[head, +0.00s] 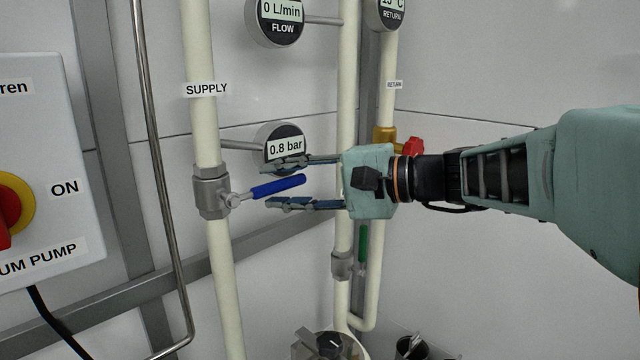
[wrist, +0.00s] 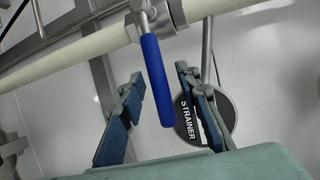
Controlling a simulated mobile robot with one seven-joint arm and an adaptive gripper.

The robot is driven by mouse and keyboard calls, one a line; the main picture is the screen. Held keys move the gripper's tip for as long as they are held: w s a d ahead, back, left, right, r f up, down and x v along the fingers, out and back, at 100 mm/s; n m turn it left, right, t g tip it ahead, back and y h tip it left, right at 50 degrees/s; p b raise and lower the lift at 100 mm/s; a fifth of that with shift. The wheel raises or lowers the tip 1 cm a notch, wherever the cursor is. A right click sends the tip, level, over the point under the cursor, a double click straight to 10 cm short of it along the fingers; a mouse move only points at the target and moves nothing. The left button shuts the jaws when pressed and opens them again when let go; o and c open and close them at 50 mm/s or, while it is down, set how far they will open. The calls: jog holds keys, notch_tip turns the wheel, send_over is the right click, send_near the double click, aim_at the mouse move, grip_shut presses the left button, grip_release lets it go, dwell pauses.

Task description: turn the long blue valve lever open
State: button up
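The long blue valve lever (head: 278,187) sticks out to the right from a metal valve body (head: 211,192) on the cream pipe labelled SUPPLY. It lies across the pipe, tilted slightly up at its free end. My gripper (head: 278,183) comes in from the right, open, with one finger above the lever and one below it. In the wrist view the blue lever (wrist: 155,80) reaches down between the two open fingers (wrist: 160,105), with a gap visible on both sides. I see no contact with the lever.
A gauge reading 0.8 bar (head: 283,145) sits close behind the upper finger; its STRAINER label shows in the wrist view. A red valve handle (head: 412,147) and a green handle (head: 362,244) are on nearby pipes. A pump switch box (head: 45,170) stands at the left.

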grip_shut()
jog(key=shift+f, duration=0.1)
